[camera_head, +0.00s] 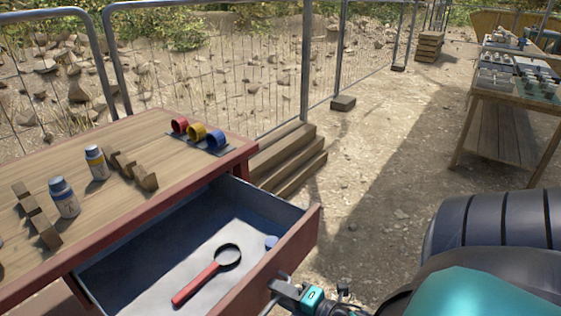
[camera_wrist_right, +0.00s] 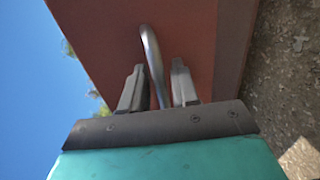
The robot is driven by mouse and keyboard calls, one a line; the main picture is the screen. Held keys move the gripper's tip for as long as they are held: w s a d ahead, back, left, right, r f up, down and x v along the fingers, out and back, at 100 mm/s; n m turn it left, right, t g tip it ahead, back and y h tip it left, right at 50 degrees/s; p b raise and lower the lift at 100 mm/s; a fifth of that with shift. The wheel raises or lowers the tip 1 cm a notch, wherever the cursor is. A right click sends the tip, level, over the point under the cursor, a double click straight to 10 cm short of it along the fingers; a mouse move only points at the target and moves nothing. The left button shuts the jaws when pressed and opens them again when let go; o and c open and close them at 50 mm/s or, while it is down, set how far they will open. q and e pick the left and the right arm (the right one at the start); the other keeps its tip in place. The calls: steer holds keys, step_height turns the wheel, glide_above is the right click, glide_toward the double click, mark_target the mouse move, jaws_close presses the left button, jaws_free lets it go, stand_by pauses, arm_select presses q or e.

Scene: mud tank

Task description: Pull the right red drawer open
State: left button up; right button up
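The right red drawer (camera_head: 290,248) of the wooden-topped red table is pulled well out. Its grey-blue inside shows, with a red-handled magnifying glass (camera_head: 208,275) and a small blue round thing (camera_head: 271,242) in it. My right gripper (camera_head: 280,287) is at the outside of the drawer front. In the right wrist view, its two fingers (camera_wrist_right: 158,88) stand apart on either side of the curved metal handle (camera_wrist_right: 150,48), with gaps showing beside the bar. My left gripper is not in view.
The red table (camera_head: 215,165) carries bottles (camera_head: 64,197), wooden blocks (camera_head: 40,220) and red, yellow and blue rings (camera_head: 197,131). Wooden steps (camera_head: 290,155) and a wire fence (camera_head: 240,75) stand behind. A second table (camera_head: 520,95) is far right. Open dirt ground lies between.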

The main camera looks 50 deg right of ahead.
arm_select(q)
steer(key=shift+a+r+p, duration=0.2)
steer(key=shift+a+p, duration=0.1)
steer(key=shift+p, duration=0.1)
arm_select(e)
steer(key=v, duration=1.3)
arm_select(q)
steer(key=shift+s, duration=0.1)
arm_select(e)
steer(key=shift+w+d, duration=0.1)
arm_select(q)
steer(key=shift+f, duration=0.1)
